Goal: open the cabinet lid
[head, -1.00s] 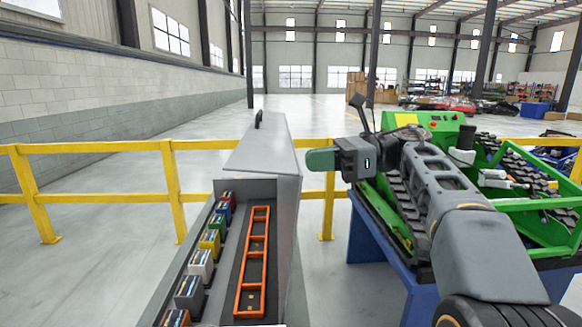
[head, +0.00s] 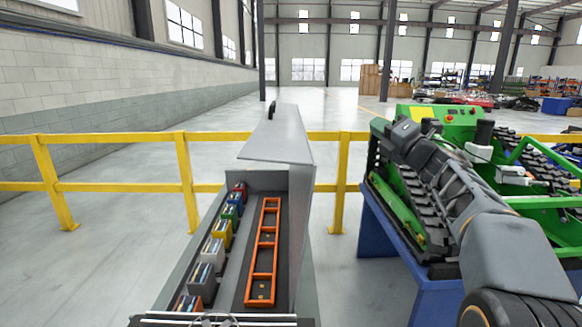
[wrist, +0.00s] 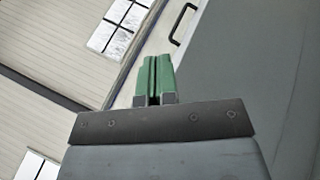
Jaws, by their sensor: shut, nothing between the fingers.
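The grey cabinet (head: 303,225) stands in the middle of the head view. The near part of the cabinet is uncovered. In the wrist view my gripper (wrist: 155,72) has its green fingers together with nothing between them. The dark handle (wrist: 183,22) shows beyond and right of the fingertips, apart from them, beside a large grey surface. In the head view my arm is at the right and the fingers are hidden.
Inside the cabinet are several coloured blocks (head: 212,250) and an orange frame (head: 264,250). A green tracked machine (head: 440,115) stands on a blue table (head: 372,235) to the right. A yellow railing (head: 110,187) runs behind. Floor lies clear left of the cabinet.

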